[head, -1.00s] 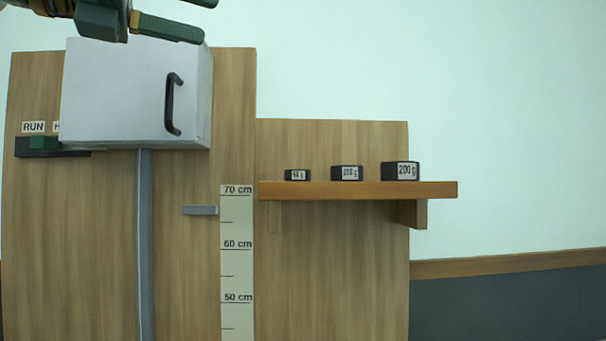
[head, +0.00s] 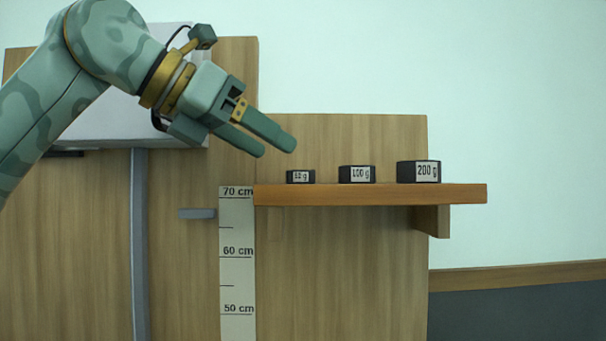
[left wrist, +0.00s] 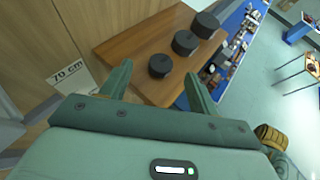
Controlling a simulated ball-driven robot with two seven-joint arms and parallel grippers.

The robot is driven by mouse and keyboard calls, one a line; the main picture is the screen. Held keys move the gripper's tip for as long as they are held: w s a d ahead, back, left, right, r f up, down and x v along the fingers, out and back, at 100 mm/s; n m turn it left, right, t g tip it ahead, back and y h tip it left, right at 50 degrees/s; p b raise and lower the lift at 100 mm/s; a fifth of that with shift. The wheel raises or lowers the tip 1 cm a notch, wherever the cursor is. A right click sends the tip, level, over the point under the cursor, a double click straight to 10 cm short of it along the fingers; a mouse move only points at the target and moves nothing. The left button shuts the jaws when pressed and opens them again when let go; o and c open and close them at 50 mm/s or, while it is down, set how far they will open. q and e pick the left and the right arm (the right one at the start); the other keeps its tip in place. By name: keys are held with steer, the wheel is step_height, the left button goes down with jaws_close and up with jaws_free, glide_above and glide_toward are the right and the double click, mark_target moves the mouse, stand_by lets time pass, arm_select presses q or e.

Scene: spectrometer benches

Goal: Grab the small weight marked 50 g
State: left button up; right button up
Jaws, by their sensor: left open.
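The smallest dark weight (head: 300,176) stands at the left of a wooden shelf (head: 370,195); its small label is blurred, but it is beside weights marked 100 g (head: 357,174) and 200 g (head: 419,172). My left gripper (head: 278,150) is open and empty, up and left of the smallest weight, fingers pointing down to the right. In the left wrist view the smallest weight (left wrist: 160,66) appears just beyond and between the open fingertips (left wrist: 158,74), apart from them. My right gripper is not in view.
A grey-white box (head: 100,120) on a post (head: 140,240) is partly hidden behind my left arm. A height scale (head: 237,260) is on the wooden panel left of the shelf. The wall above the shelf is clear.

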mark_target(292, 176)
arm_select(q)
steer(key=shift+s+d+f, duration=0.1)
steer(key=shift+d+f, duration=0.15)
steer(key=shift+d, duration=0.05)
steer(key=p+x, duration=0.1)
steer(key=x, duration=0.4)
steer(key=shift+f+p, duration=0.25)
steer(key=shift+p, duration=0.05)
steer(key=shift+s+a, duration=0.1)
steer(key=shift+a, duration=0.05)
steer(key=shift+c, duration=0.9)
steer(key=c, duration=0.9)
